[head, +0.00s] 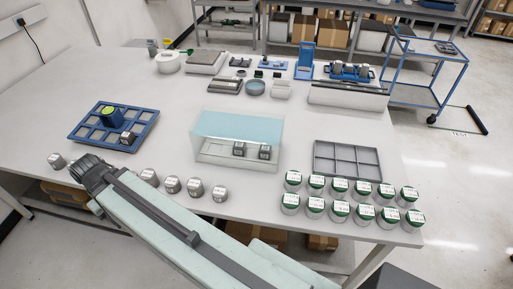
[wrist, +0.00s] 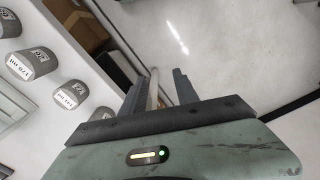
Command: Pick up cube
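Three dark, labelled blocks look like cubes in the head view. One cube (head: 128,138) sits in the blue slotted tray (head: 75,137) at left. Two more, a left cube (head: 239,149) and a right cube (head: 264,152), stand in the clear box with a pale blue top (head: 210,124). My gripper (head: 88,166) is at the table's front left, apart from all three; its fingertips are hard to make out there. In the wrist view my gripper (wrist: 159,77) has its fingers apart, with nothing held between them. No cube is clear in the wrist view.
Grey labelled pieces stand along the front edge, one (head: 57,161) left of my gripper and several (head: 194,187) right of it. Green-rimmed jars (head: 338,206) and an empty grey divided tray (head: 347,161) are at right. A green block (head: 109,115) stands in the blue tray.

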